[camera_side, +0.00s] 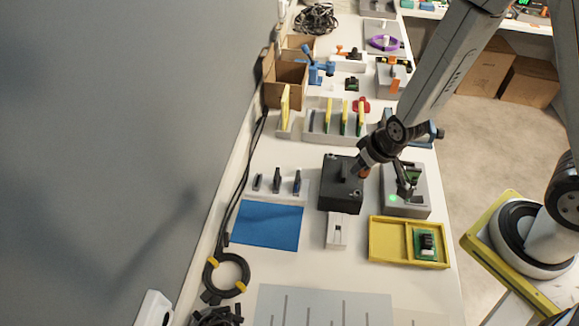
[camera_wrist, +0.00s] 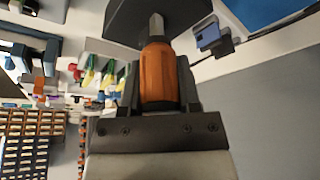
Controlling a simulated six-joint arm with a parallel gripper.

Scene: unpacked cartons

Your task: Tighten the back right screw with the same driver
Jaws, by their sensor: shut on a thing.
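My gripper (camera_wrist: 158,95) is shut on the orange-handled driver (camera_wrist: 158,75), which shows between the two fingers in the wrist view. The driver's pale metal shaft (camera_wrist: 156,27) points away from the gripper, toward a dark box. In the side view this black box (camera_side: 331,200) stands on the table, and my gripper (camera_side: 363,171) is over its right side with a bit of the orange handle below it. The driver's tip and the screws cannot be made out. Whether the tip touches the box cannot be told.
A grey fixture (camera_side: 413,211) with a green light stands right of the box. A yellow tray (camera_side: 388,242) holds a green board (camera_side: 427,243). A blue mat (camera_side: 267,226) and a rack with several dark tools (camera_side: 277,182) lie left. A small white block (camera_side: 337,231) is in front.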

